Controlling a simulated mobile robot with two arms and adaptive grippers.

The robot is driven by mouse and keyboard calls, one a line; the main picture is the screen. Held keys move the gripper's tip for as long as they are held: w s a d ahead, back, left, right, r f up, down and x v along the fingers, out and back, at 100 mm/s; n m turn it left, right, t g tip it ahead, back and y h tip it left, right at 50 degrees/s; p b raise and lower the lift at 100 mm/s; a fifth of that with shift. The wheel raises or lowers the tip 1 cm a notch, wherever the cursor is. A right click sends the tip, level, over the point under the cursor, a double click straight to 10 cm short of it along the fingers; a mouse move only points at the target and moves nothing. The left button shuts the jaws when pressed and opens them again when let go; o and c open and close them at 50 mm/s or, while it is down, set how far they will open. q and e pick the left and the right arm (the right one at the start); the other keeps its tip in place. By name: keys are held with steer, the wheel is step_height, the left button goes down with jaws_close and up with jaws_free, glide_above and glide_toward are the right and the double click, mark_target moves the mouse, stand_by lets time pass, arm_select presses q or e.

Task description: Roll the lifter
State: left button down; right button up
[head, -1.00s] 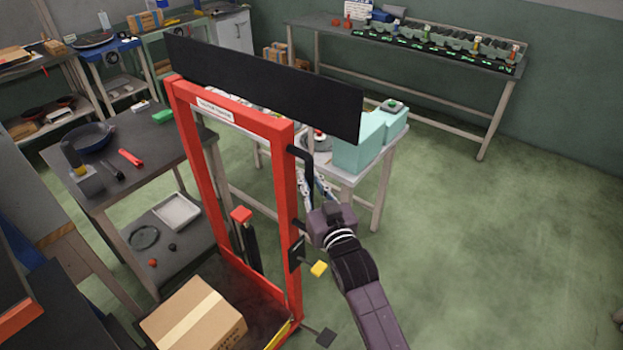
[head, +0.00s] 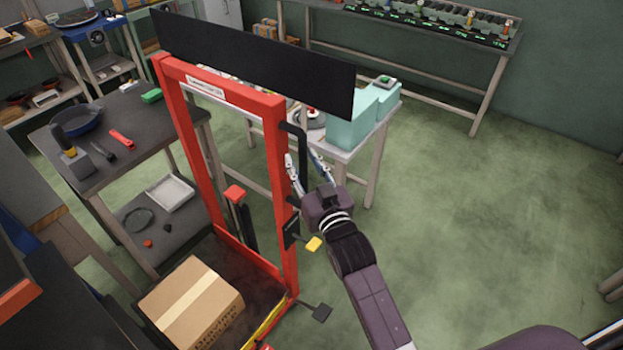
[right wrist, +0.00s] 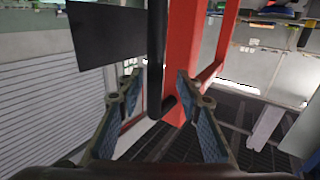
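The lifter (head: 281,200) is a tall red frame with a dark panel (head: 255,62) across its top and a low platform holding a cardboard box (head: 190,305). A black bar handle (head: 301,142) sticks out on the frame's right post. My right gripper (head: 303,158) is at this handle, its fingers pointing up toward it. In the right wrist view the black handle (right wrist: 156,55) stands upright between the two open fingers (right wrist: 160,76), with gaps on both sides and the red post just behind. My left gripper is not in view.
A dark table (head: 113,170) with a pan and tools stands left of the lifter. A small table with turquoise boxes (head: 352,125) is behind it. The green floor at right is clear.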

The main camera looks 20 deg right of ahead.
steer(key=s, duration=1)
steer(key=shift+d+r, duration=0.15)
steer(key=shift+d, duration=0.05)
steer(key=s+f+g, duration=0.3)
steer(key=f, duration=1)
steer(key=s+a+f+n+g, duration=0.1)
steer(key=s+f+g, duration=0.15)
steer(key=f, duration=0.95)
steer(key=s+f+g, duration=0.3)
steer(key=s+f, duration=0.1)
steer(key=f, duration=0.9)
steer(key=s+d+f+g, duration=0.2)
steer(key=s+f, duration=0.7)
steer(key=s+d+f+g, duration=0.2)
steer(key=s+f+g, duration=0.1)
steer(key=s+f, duration=0.55)
steer(key=s+d+f+g, duration=0.1)
steer(key=s+d+f, duration=0.1)
steer(key=s, duration=0.6)
steer(key=s+d+f+g+h, duration=0.1)
steer(key=s+d+f+g, duration=0.1)
steer(key=s, duration=0.7)
step_height(320, 180, down, 2)
steer(key=shift+s+d+f+n, duration=0.1)
steer(key=shift+s+d+n, duration=0.15)
steer(key=shift+d, duration=0.45)
